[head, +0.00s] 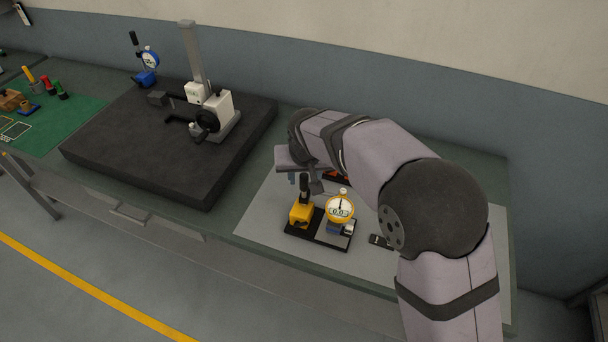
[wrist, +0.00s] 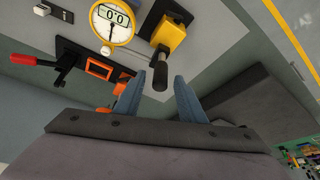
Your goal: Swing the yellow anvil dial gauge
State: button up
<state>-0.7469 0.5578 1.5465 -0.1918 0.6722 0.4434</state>
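A yellow-rimmed dial gauge (head: 340,207) stands on a black base plate (head: 318,239) on the grey mat. Beside it is a yellow block with an upright black handle (head: 301,213). In the wrist view the dial gauge (wrist: 110,22) is at the top and the yellow block (wrist: 170,36) is right of it, its black handle pointing toward my fingers. My gripper (wrist: 160,84) is open, its blue fingers apart, with the handle's end in line with the gap between them. In the head view my gripper (head: 297,179) is just behind the handle; contact cannot be told.
A red-handled clamp (wrist: 35,61) and an orange part (wrist: 99,69) lie near the base. A small dark item (head: 380,241) is on the mat's right side.

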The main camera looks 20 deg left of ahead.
jog(key=shift+x, duration=1.1)
grip_shut()
jog(key=shift+a+m+b, duration=0.1)
jog(key=shift+m+b, duration=0.4)
jog(key=shift+m, duration=0.2)
jog(key=shift+h, duration=0.3)
grip_release()
